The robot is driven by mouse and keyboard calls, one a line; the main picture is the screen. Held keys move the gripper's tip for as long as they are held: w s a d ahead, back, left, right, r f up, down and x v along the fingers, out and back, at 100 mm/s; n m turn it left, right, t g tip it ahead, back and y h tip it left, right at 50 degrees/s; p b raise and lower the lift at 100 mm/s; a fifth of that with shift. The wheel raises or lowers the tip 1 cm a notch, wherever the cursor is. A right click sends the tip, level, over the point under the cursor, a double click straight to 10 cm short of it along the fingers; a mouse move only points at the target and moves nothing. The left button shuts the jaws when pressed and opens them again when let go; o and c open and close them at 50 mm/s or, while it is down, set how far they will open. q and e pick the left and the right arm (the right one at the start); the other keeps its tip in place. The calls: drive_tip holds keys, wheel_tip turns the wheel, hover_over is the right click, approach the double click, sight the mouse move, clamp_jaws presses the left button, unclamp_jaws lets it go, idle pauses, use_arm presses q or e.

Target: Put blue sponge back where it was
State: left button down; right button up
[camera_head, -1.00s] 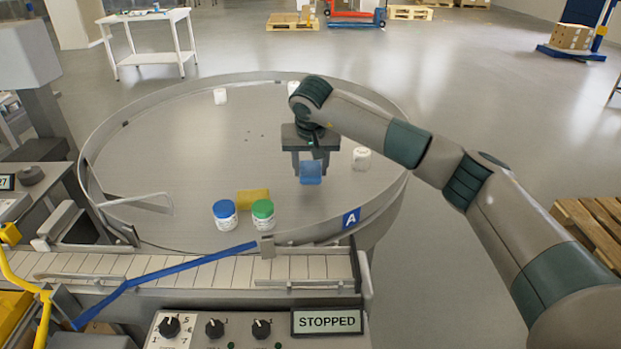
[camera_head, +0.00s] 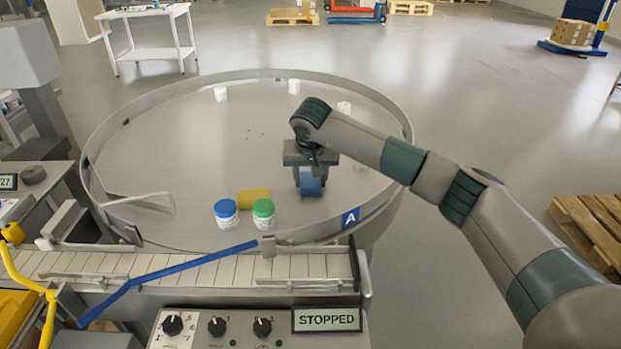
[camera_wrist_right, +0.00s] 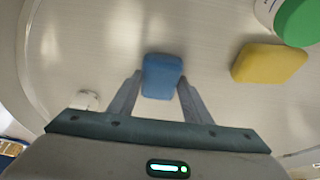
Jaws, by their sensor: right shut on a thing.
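The blue sponge (camera_head: 311,185) is between the fingers of my right gripper (camera_head: 311,186), low over the round metal turntable (camera_head: 190,130). In the right wrist view the blue sponge (camera_wrist_right: 162,76) sits between the two fingertips of the right gripper (camera_wrist_right: 160,88). I cannot tell whether its underside touches the turntable. A yellow sponge (camera_head: 254,198) lies on the turntable to its left, behind two jars. It also shows in the right wrist view (camera_wrist_right: 270,63). My left gripper is not in view.
A blue-lidded jar (camera_head: 226,213) and a green-lidded jar (camera_head: 263,213) stand near the turntable's front edge. White jars (camera_head: 220,94) stand toward its back and right. The turntable's middle is clear.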

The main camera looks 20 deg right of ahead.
drive_tip(key=o, duration=0.9)
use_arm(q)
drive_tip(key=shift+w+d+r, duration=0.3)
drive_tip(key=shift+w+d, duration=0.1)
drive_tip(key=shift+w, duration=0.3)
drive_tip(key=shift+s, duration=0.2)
use_arm(e)
drive_tip(key=shift+r, duration=0.3)
drive_tip(key=shift+s+r, duration=0.2)
drive_tip(key=shift+r, duration=0.15)
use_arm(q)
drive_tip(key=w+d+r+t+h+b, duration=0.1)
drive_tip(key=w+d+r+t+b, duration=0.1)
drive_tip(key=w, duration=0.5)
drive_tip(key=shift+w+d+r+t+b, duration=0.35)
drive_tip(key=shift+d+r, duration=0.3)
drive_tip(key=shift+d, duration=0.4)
use_arm(e)
drive_tip(key=v, duration=1)
drive_tip(key=shift+s+a+r, duration=0.1)
drive_tip(key=shift+s+r, duration=0.1)
drive_tip(key=shift+r, duration=0.15)
